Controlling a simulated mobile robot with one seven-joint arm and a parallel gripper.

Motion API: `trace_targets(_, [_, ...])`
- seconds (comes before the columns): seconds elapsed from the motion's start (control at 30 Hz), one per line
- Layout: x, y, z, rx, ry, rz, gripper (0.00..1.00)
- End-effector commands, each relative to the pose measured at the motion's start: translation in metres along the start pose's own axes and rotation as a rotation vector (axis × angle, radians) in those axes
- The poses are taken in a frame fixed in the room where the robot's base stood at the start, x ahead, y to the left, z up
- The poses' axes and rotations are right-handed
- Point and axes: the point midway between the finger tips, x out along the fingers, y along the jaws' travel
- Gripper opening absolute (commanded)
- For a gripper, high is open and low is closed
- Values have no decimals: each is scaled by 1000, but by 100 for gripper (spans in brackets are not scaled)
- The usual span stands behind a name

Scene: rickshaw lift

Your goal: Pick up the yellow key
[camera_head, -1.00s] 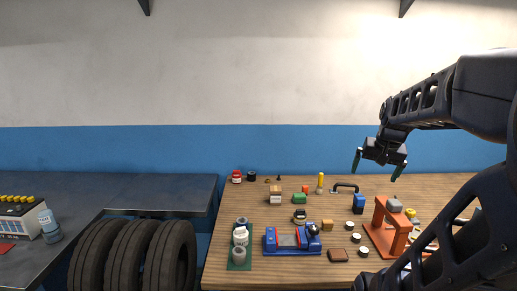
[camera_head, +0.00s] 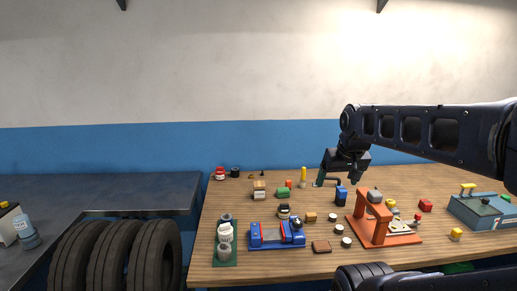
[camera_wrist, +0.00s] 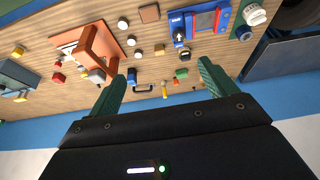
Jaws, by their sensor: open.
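I cannot tell for certain which yellow thing is the key. A yellow upright piece (camera_head: 303,174) stands at the back of the wooden table (camera_head: 230,270); it also shows in the wrist view (camera_wrist: 164,90). A yellow block (camera_head: 456,234) lies at the front right, a small yellow piece (camera_head: 391,203) sits beside the orange stand, and a yellow bar (camera_head: 467,186) tops the teal box. My gripper (camera_head: 338,178) is open and empty above the back of the table, in front of the blue wall band. Its green fingers show apart in the wrist view (camera_wrist: 160,72).
An orange stand (camera_head: 363,231) and a teal box (camera_head: 475,212) are on the right. A blue vise-like device (camera_head: 277,242) is at the front left. A dark curved handle and a blue can (camera_head: 341,196) are near my gripper. Tires (camera_head: 158,255) stand left of the table.

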Motion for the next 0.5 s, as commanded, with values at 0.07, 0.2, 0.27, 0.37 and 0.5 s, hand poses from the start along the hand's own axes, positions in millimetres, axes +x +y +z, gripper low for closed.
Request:
trace_targets(0.07, [0, 0, 0, 0, 0, 0, 69])
trace_targets(0.2, [0, 0, 0, 1, 0, 0, 51])
trace_targets(0.27, [0, 0, 0, 1, 0, 0, 51])
trace_targets(0.37, [0, 0, 0, 1, 0, 0, 51])
trace_targets(0.5, [1, 2, -4, 13, -1, 1, 51])
